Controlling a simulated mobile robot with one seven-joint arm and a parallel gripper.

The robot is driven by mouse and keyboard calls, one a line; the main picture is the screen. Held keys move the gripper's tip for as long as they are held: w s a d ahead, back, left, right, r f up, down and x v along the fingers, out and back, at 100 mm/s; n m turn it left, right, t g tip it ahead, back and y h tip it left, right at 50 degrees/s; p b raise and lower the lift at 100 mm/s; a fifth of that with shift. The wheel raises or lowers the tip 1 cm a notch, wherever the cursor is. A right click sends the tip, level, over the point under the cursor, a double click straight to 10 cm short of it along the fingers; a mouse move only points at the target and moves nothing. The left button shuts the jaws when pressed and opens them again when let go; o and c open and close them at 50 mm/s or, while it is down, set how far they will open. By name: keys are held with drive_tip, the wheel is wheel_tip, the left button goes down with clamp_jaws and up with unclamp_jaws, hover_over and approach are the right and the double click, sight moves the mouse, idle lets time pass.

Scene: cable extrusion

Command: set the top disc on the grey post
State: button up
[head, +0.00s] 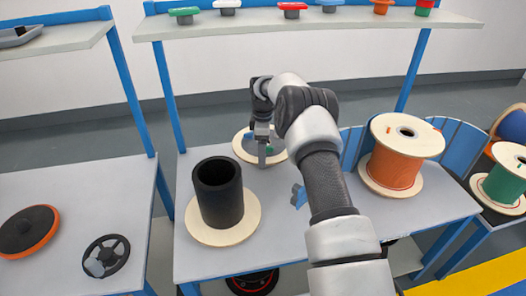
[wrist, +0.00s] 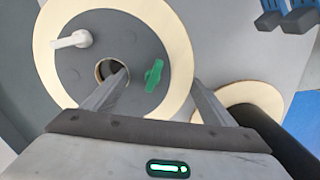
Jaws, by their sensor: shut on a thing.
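The top disc (head: 242,150) is a pale wooden ring with a grey centre. It lies flat at the back of the table, or just above it; I cannot tell which. In the wrist view the disc (wrist: 178,35) shows a central hole, a white handle (wrist: 70,40) and a green handle (wrist: 154,75). My gripper (head: 264,158) is over the disc, its fingers (wrist: 162,82) on either side of the green handle; the exact contact is unclear. The dark grey post (head: 220,195) stands upright on a pale base disc (head: 220,236), nearer and left. Its top is open and bare.
An orange-wound spool (head: 397,160) stands on the table's right by a blue curved panel (head: 460,150). A small blue piece (head: 298,195) lies near my arm. A left table holds an orange-rimmed disc (head: 27,232) and a black wheel (head: 106,257). A shelf (head: 250,27) runs behind.

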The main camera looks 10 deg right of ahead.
drive_tip(key=shift+f+b, duration=0.4)
drive_tip(key=shift+f, duration=0.4)
drive_tip(key=shift+r, duration=0.25)
drive_tip(key=shift+r+p, duration=0.5)
drive_tip(key=shift+r, duration=0.05)
idle(0.6)
drive_tip(key=shift+f+b, duration=0.3)
drive_tip(key=shift+f, duration=0.45)
idle(0.4)
drive_tip(key=o, duration=1)
drive_tip(key=shift+f, duration=0.1)
